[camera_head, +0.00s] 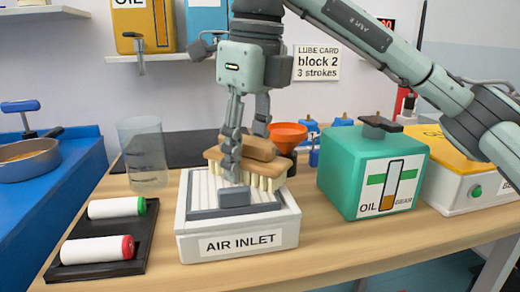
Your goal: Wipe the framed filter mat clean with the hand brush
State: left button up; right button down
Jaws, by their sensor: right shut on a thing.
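The framed filter mat is a white ribbed panel in a pale box frame (190,228) labelled "AIR INLET", in the middle of the table. A grey band (262,208) lies across the front part of the mat. The hand brush (262,149) has a brown wooden body and pale bristles pointing down. My right gripper (246,160) is shut on the brush from above, with one finger in front of it. The brush is over the back part of the mat; I cannot tell whether its bristles touch it. My left gripper is not in view.
A green oil box (338,184) stands close on the right, with a yellow-topped box (455,180) beyond. An orange funnel (288,131) is behind the brush. A clear cylinder (145,160) and a black tray (104,268) with two white rolls stand left.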

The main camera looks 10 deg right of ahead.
aim_at(222, 157)
jog(key=shift+a, duration=1.95)
jog(key=shift+a+p, duration=0.55)
jog(key=shift+a, duration=1.15)
jog(key=shift+r, duration=0.1)
jog(key=shift+d+b, duration=0.45)
jog(key=shift+d, duration=0.75)
jog(key=shift+d+b, duration=0.4)
jog(key=shift+d, duration=1.85)
jog(key=shift+d+f+b, duration=0.15)
jog(key=shift+d+b, duration=0.05)
jog(key=shift+d, duration=0.6)
jog(key=shift+d+f+b, duration=0.1)
jog(key=shift+d+b, duration=0.1)
jog(key=shift+d, duration=0.55)
jog(key=shift+s+a+r, duration=0.1)
jog(key=shift+a, duration=0.3)
jog(key=shift+a+r+p, duration=0.15)
jog(key=shift+a+p, duration=0.7)
jog(key=shift+a, duration=3.7)
jog(key=shift+d+f+b, duration=0.15)
jog(key=shift+d, duration=0.6)
jog(key=shift+d+f+b, duration=0.15)
jog(key=shift+d, duration=0.55)
jog(key=shift+d+r+b, duration=0.2)
jog(key=shift+d+b, duration=0.35)
jog(key=shift+d, duration=3.05)
jog(key=shift+s, duration=0.35)
jog(key=shift+a, duration=0.1)
jog(key=shift+a+p, duration=0.6)
jog(key=shift+a, duration=2.7)
